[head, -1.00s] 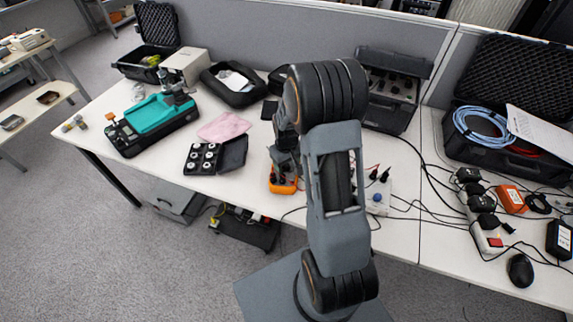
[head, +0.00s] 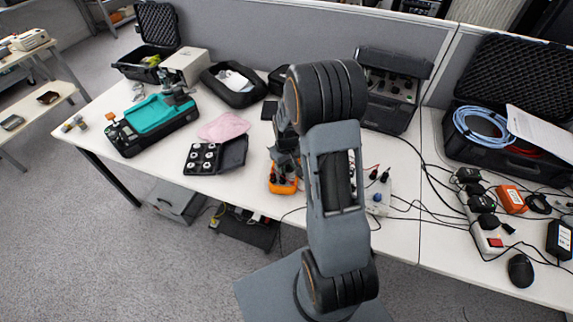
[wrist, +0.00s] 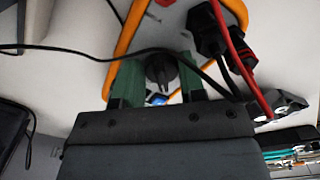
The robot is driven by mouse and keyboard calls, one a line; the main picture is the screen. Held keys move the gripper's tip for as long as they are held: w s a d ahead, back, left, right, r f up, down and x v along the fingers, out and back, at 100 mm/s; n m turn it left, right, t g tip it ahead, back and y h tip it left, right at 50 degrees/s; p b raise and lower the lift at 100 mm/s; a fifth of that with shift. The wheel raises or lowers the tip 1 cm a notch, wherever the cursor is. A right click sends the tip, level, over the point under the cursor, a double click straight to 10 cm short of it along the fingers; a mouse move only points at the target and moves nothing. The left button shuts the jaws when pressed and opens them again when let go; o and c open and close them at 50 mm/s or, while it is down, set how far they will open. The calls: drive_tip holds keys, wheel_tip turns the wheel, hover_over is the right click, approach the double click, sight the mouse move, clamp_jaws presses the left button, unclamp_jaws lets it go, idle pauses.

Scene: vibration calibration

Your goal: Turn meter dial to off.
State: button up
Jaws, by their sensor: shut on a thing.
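The orange-edged meter (head: 283,184) lies on the white table, partly hidden behind my arm in the head view. In the wrist view its orange rim (wrist: 128,32) surrounds a pale face. The dark round dial (wrist: 161,69) sits on that face, between the two green fingers of my gripper (wrist: 159,78). My gripper is shut on the dial. Which mark the dial points to cannot be read. Black and red probe plugs (wrist: 215,40) stand in the meter just right of the fingers.
A black cable (wrist: 60,48) crosses the wrist view in front of the fingers. In the head view, a box of round weights (head: 203,158) and a pink cloth (head: 223,127) lie left of the meter. A white unit with plugs (head: 377,197) stands to its right.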

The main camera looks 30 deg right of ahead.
drive_tip(key=shift+n, duration=0.3)
drive_tip(key=n, duration=0.1)
drive_tip(key=n+b, duration=0.1)
drive_tip(key=n, duration=0.1)
drive_tip(key=shift+d+n, duration=0.2)
drive_tip(key=shift+n, duration=0.1)
drive_tip(key=shift+w+d+n, duration=0.1)
drive_tip(key=shift+w+n, duration=0.05)
drive_tip(key=shift+n, duration=1.65)
drive_tip(key=o, duration=0.8)
drive_tip(key=shift+o, duration=0.2)
wheel_tip(320, 180, up, 14)
drive_tip(key=shift+f, duration=0.1)
